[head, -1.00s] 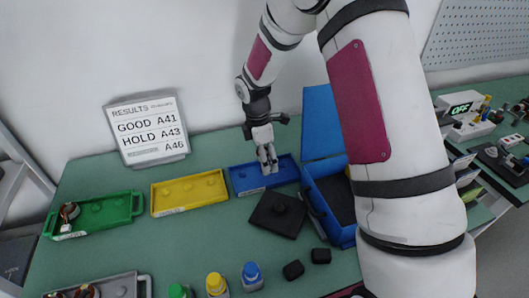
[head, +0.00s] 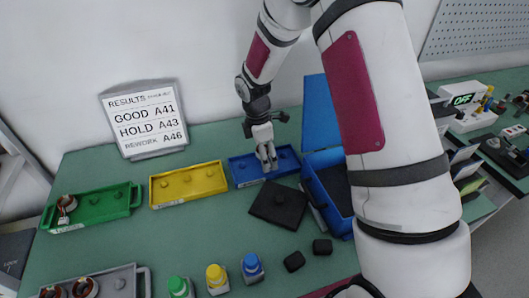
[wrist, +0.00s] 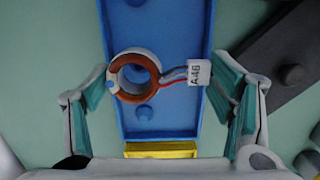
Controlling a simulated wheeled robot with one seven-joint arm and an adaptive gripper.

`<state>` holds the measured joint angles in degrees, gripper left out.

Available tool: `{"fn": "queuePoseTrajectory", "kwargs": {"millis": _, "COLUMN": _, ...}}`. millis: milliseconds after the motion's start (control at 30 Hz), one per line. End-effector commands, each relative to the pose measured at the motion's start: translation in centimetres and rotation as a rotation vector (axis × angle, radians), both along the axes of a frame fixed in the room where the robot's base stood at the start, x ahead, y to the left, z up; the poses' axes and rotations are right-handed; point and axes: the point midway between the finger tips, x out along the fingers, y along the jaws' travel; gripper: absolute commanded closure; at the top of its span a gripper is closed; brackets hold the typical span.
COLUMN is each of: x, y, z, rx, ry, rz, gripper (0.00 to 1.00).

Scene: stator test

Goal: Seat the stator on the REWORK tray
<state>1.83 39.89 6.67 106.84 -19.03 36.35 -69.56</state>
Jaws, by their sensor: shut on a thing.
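The stator (wrist: 117,84), a copper-brown ring with a pale rim, shows in the wrist view with coloured wires and a white tag (wrist: 199,72) reading A46. My gripper (wrist: 162,72) is shut on it, with one finger at its left and the other beside the tag. The blue tray (wrist: 178,113) lies beneath, with round pegs; blue shows through the ring's opening. I cannot tell whether the ring sits around a peg or above it. In the head view my gripper (head: 267,160) is over the middle of the blue tray (head: 245,178); the stator is not clear there.
A yellow tray (head: 174,199) and a green tray (head: 115,212) holding a stator lie left. A grey tray (head: 124,271) with stators is in front. The sign (head: 145,121) lists REWORK A46.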

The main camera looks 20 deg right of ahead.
Motion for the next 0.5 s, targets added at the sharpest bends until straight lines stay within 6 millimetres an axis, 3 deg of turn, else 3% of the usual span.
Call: {"fn": "queuePoseTrajectory", "kwargs": {"millis": 500, "x": 0.0, "y": 0.0, "z": -1.4, "rx": 0.000, "ry": 0.000, "rz": 0.001, "gripper": 0.56}}
